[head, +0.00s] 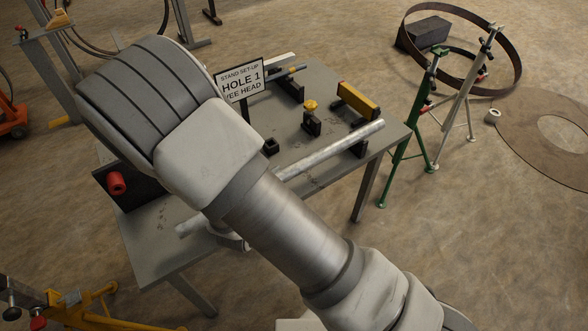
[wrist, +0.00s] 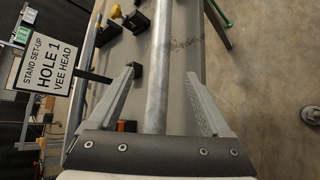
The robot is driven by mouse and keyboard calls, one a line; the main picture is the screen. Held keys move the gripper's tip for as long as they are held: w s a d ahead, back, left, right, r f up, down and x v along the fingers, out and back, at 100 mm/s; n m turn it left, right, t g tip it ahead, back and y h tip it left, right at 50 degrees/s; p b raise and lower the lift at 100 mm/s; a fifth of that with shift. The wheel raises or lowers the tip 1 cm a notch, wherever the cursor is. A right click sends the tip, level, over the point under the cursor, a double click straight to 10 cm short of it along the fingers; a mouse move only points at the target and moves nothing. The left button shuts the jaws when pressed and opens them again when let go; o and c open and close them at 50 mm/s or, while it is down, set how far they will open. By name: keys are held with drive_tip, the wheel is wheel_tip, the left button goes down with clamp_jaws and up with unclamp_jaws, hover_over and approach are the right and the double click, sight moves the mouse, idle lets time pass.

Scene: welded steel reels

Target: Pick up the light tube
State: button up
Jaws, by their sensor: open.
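A long pale grey metal tube (head: 340,146) lies slanting across the grey table, its middle hidden behind my arm in the head view. Its near left end shows beside the arm, and its far right end reaches the table's right side. In the wrist view the tube (wrist: 160,45) runs lengthwise between the two fingers of my gripper (wrist: 160,74). The fingers are open, with a gap on each side of the tube. The head view does not show the fingers clearly, and I cannot tell the height of the gripper over the tube.
A sign (head: 241,83) reading "HOLE 1 VEE HEAD" stands at the table's back; it is close on the left in the wrist view (wrist: 45,72). A yellow block (head: 357,99) and dark supports share the table (head: 318,88). Green (head: 408,130) and pale stands are at right.

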drive_tip(key=shift+d+x, duration=0.2)
drive_tip(key=shift+x, duration=4.6)
drive_tip(key=shift+r, duration=0.15)
clamp_jaws()
